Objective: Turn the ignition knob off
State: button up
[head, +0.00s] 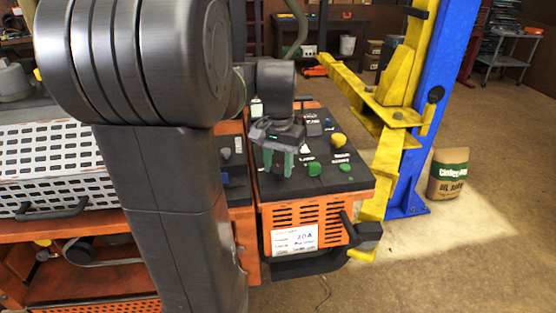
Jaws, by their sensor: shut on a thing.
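The control panel (330,179) is the dark top of an orange unit in the middle of the head view. My gripper (278,163) reaches down onto the left part of this panel, its two green fingers pointing down. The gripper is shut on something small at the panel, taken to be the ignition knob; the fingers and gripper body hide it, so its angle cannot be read. A green knob (314,168) sits just right of the fingers. A yellow knob (338,140) stands farther back to the right. Small labels on the panel are too blurred to read.
A yellow lift arm (345,80) and blue post (440,100) stand close on the right. A black handle (362,234) juts from the unit's front right corner. A white perforated box (55,165) is at left. A paper bag (449,174) stands on open floor.

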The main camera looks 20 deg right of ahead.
aim_at(278, 168)
jog(key=n+p, duration=0.1)
jog(key=n, duration=0.5)
jog(key=shift+n, duration=0.3)
dwell(0.4)
jog(key=o, duration=1)
notch_tip(278, 168, up, 14)
jog(key=shift+f, duration=0.1)
notch_tip(278, 168, down, 14)
jog(key=shift+r+p, duration=0.1)
jog(key=shift+p, duration=0.2)
dwell(0.4)
